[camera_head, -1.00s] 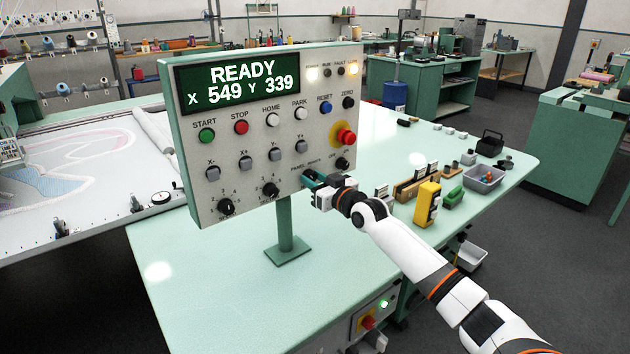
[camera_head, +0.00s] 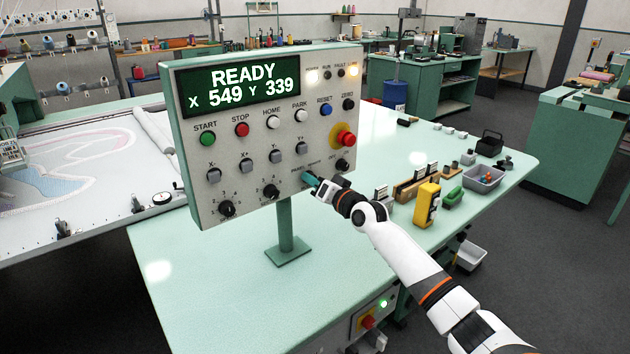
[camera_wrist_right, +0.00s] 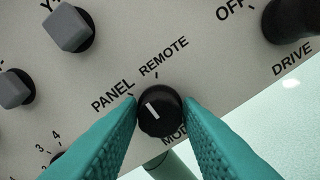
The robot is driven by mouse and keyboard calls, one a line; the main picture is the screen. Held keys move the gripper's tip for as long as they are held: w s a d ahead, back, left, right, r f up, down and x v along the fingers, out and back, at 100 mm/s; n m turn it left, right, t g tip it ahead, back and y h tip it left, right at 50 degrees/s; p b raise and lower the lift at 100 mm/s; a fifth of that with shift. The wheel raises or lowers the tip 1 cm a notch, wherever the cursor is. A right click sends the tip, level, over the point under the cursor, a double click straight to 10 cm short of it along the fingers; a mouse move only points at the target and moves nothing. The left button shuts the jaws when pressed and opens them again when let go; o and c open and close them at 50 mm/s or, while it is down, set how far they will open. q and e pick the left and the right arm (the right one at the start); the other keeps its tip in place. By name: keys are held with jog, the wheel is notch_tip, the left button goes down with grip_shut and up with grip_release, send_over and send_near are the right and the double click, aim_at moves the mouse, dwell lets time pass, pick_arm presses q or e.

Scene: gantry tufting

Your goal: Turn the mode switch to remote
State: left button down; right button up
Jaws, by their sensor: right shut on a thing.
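The mode switch (camera_wrist_right: 166,122) is a round black knob with a white pointer line, below the words PANEL and REMOTE in the right wrist view. My right gripper (camera_head: 308,178) is at the lower right of the control panel (camera_head: 292,212). Its teal fingers (camera_wrist_right: 160,115) are shut on the knob, one on each side. In the head view the gripper hides the knob. My left gripper is not in view.
The DRIVE knob (camera_wrist_right: 290,18) is up and right of the mode switch, and a red emergency button (camera_head: 346,139) sits above it on the panel. The panel stands on a post (camera_head: 285,225) over the green table (camera_head: 210,300). A yellow device (camera_head: 427,204) stands near my right arm.

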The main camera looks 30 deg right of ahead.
jog(key=m+p, duration=0.1)
jog(key=m, duration=0.5)
jog(key=shift+m+p, duration=0.3)
jog(key=shift+m, duration=0.1)
dwell(0.4)
jog(key=o, duration=1)
jog(key=shift+c, duration=0.2)
jog(key=s+d, duration=0.1)
jog(key=s, duration=1.1)
jog(key=shift+f, duration=0.1)
